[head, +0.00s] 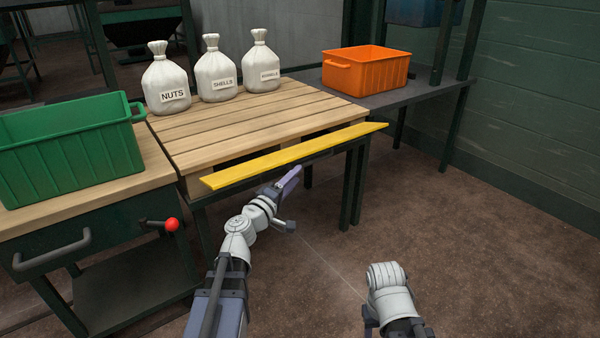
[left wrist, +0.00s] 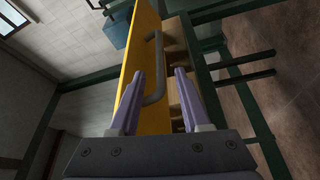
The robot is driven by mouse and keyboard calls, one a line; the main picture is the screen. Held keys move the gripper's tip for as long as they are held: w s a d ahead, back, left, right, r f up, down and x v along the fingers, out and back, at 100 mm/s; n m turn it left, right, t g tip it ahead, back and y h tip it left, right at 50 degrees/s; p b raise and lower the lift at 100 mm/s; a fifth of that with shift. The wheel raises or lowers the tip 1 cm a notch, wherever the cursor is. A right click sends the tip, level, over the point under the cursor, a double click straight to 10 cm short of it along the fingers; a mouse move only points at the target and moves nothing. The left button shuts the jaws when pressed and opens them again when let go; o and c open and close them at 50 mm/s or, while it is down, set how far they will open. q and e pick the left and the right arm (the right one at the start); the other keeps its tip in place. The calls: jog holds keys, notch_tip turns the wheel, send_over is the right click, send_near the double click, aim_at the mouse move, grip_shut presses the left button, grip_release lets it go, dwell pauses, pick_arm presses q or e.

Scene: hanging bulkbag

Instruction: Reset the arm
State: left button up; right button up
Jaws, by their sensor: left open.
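My left gripper (head: 292,180) is open in front of the table, just below the yellow board (head: 290,156) along its front edge. In the left wrist view, my left gripper's two lilac fingers (left wrist: 158,78) stand apart. A grey bar handle (left wrist: 158,68) shows beyond and partly between them, beside the yellow board (left wrist: 137,62). I cannot tell whether the fingers touch the handle. My right arm (head: 388,290) shows only as a grey joint at the bottom, over the floor; its gripper does not show.
A slatted wooden table (head: 240,118) holds three white tied bags: NUTS (head: 166,80), SHELLS (head: 215,72) and a third (head: 260,65). A green crate (head: 70,155) stands on the left bench. An orange crate (head: 365,70) stands on the dark right table. The floor at right is clear.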

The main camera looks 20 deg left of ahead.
pick_arm(q)
jog(key=s+d+f+m+g+h+p, duration=0.1)
jog(key=s+d+m+g+h+p, duration=0.3)
jog(key=d, duration=0.6)
jog(key=s+d+f+m+g+h+p, duration=0.1)
jog(key=s+d+m+g+p, duration=0.4)
jog(key=d, duration=0.4)
jog(key=s+d+f+m+g+y+p, duration=0.3)
jog(key=s+f+m+g+y+p, duration=0.25)
jog(key=s+g, duration=0.4)
jog(key=s+a+r+m+y+p, duration=0.2)
jog(key=s+a+r+y+p, duration=0.1)
jog(key=s+a+y+p, duration=0.25)
notch_tip(320, 180, up, 37)
jog(key=s+p, duration=0.1)
jog(key=p, duration=3.5)
jog(key=shift+s+d, duration=0.15)
jog(key=shift+s, duration=0.2)
jog(key=shift+n, duration=0.25)
